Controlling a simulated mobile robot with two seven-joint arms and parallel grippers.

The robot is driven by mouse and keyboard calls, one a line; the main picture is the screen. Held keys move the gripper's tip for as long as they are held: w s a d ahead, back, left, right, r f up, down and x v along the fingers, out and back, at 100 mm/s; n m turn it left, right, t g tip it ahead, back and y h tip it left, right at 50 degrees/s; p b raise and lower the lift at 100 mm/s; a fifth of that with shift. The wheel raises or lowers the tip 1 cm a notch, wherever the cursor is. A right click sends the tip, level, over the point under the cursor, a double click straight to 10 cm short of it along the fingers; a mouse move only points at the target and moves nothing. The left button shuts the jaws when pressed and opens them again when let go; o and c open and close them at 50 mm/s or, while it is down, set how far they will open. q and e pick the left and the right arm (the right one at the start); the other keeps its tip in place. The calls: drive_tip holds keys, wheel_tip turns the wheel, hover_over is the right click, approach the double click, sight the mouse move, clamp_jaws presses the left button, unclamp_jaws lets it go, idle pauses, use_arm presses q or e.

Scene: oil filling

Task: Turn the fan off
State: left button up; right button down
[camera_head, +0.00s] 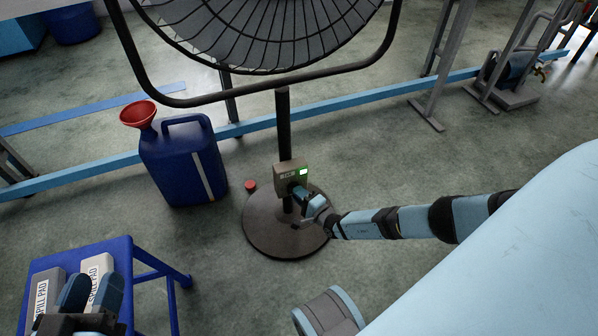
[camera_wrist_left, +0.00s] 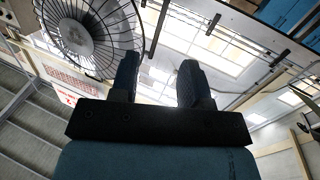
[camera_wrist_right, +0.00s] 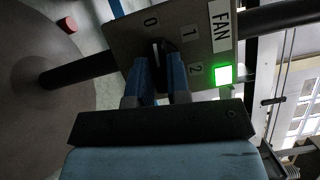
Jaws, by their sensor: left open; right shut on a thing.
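The fan (camera_head: 265,30) stands on a dark pole with a round base (camera_head: 270,235); its round cage also shows in the left wrist view (camera_wrist_left: 90,35). A beige control box (camera_head: 287,178) with a lit green light (camera_head: 303,171) sits on the pole. In the right wrist view the box (camera_wrist_right: 190,35) is labelled FAN, with marks 0, 1 and 2 around a dark knob (camera_wrist_right: 157,50). My right gripper (camera_head: 297,190) is shut on the knob; the fingers partly hide it, so its exact setting is unclear. My left gripper (camera_head: 91,290) is open and empty at the lower left.
A blue jerrycan (camera_head: 183,165) with a red funnel (camera_head: 138,114) stands left of the fan. A small red cap (camera_head: 250,185) lies by the base. Spill pads (camera_head: 98,266) rest on a blue stool (camera_head: 120,250) near my left gripper. A blue rail crosses the floor behind.

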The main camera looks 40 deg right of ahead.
use_arm(q)
drive_tip(key=shift+s+d+f+n+g+p, duration=0.2)
drive_tip(key=shift+s+f+n+g+p, duration=0.1)
drive_tip(key=shift+f+p, duration=0.1)
use_arm(e)
drive_tip(key=shift+r+n, duration=0.1)
drive_tip(key=shift+n, duration=0.5)
use_arm(q)
drive_tip(key=shift+r, duration=0.25)
use_arm(e)
drive_tip(key=c, duration=1.1)
unclamp_jaws()
use_arm(q)
drive_tip(key=shift+r, duration=0.1)
drive_tip(key=shift+n+t, duration=0.5)
drive_tip(key=shift+t, duration=0.4)
wheel_tip(320, 180, up, 5)
drive_tip(key=p, duration=0.4)
drive_tip(key=shift+s, duration=0.15)
use_arm(e)
drive_tip(key=s, duration=0.4)
drive_tip(key=s+d, duration=0.1)
drive_tip(key=s, duration=0.4)
drive_tip(key=s+d, duration=0.1)
drive_tip(key=s, duration=0.3)
drive_tip(key=shift+s, duration=0.3)
